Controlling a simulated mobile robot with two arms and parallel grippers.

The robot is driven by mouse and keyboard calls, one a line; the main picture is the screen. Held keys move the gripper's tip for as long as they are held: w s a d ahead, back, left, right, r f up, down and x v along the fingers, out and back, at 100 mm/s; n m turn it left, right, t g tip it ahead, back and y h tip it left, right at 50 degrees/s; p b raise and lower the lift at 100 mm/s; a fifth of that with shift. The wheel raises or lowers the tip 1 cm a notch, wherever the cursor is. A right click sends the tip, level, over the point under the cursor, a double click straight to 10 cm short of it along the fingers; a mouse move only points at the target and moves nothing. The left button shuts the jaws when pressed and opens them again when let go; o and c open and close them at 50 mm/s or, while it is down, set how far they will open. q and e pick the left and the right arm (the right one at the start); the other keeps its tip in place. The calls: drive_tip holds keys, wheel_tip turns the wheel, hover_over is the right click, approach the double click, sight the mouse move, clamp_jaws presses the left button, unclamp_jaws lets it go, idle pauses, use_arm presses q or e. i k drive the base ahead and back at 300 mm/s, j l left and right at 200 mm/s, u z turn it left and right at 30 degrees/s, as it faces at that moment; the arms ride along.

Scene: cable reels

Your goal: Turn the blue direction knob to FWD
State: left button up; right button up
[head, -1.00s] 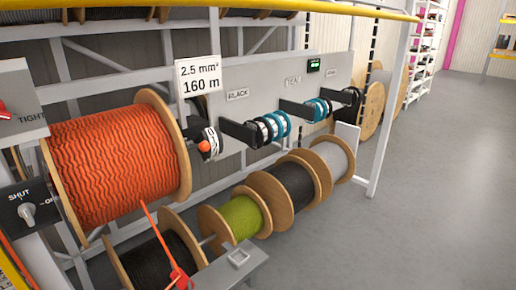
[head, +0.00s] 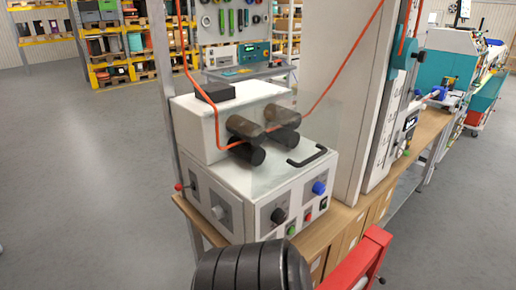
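The blue direction knob (head: 319,187) is on the right part of the sloped front panel of a white feeder machine (head: 245,187). It is small in the picture, and I cannot read its labels or tell its setting. A black knob (head: 279,215) sits to its left on the same panel, and a light grey knob (head: 219,212) is on the left side face. Below the blue knob are a red button (head: 308,216) and a green button (head: 292,230). Neither of my grippers is in view.
An orange cable (head: 312,108) runs through dark rollers (head: 264,135) on the machine. The machine stands on a wooden bench (head: 345,222). A black ridged cylinder (head: 252,268) and a red frame (head: 360,262) are in the foreground. Open grey floor (head: 85,180) lies to the left.

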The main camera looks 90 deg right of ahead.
sight(318, 189)
drive_tip(key=z, duration=3.1)
